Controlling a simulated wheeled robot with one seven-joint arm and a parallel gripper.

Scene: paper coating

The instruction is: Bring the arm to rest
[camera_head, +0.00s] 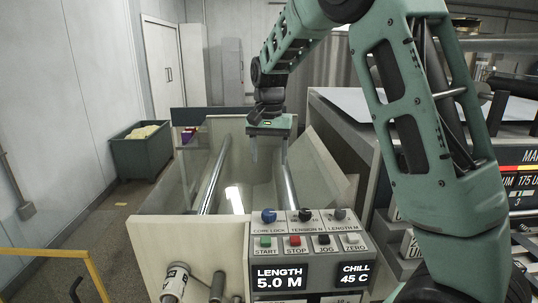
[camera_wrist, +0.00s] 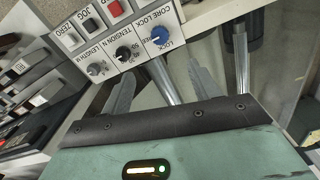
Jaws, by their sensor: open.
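My gripper (camera_head: 268,156) hangs with its fingers pointing down over the open winding bay (camera_head: 232,190) of the machine, behind the control panel. Its fingers are apart and nothing shows between them. In the wrist view, the dark gripper edge and teal housing fill the lower part, with the fingers reaching up toward the rollers. My arm reaches from the right side of the head view, up and over to the bay. The fingertips look clear of the rollers, but the exact gap is hard to tell.
The control panel (camera_head: 309,249) stands at the front of the bay, with knobs, coloured buttons and displays reading 5.0 M and 45 C. Metal rollers (camera_head: 213,177) run along the bay. A green bin (camera_head: 141,152) stands at the left wall. A yellow rail (camera_head: 80,262) is at lower left.

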